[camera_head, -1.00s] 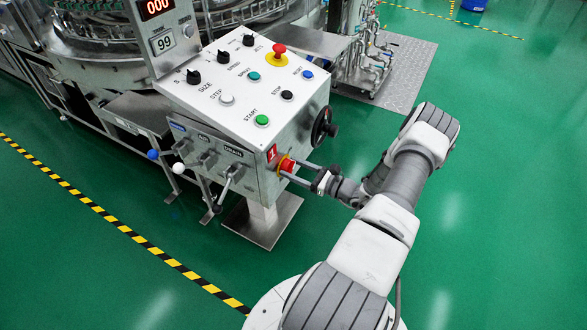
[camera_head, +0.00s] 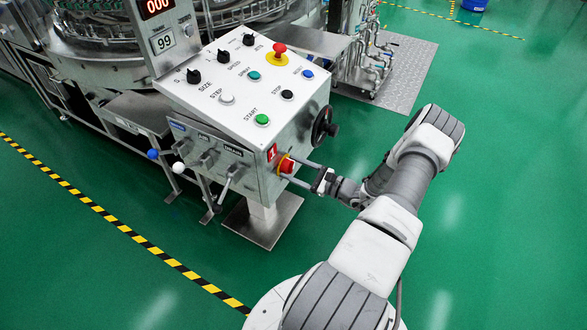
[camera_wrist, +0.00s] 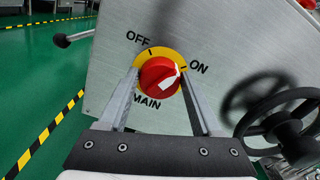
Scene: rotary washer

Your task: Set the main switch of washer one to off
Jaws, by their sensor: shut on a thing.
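The main switch is a red rotary knob (camera_wrist: 158,76) with a white mark, on a yellow plate (camera_wrist: 148,54) lettered OFF, ON and MAIN. In the wrist view its white mark leans to the upper right, on the ON side. OFF is at the upper left. In the head view the knob (camera_head: 287,166) sits low on the side of the washer's control box (camera_head: 240,100). My gripper (camera_wrist: 160,72) has one finger on each side of the knob and is shut on it. In the head view my gripper (camera_head: 297,171) reaches the knob from the right.
A black handwheel (camera_head: 323,125) sticks out above and right of the switch; it also shows in the wrist view (camera_wrist: 280,125). Levers with ball ends (camera_head: 180,168) stick out at the box's left. An emergency stop button (camera_head: 279,49) is on top. Green floor to the right is clear.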

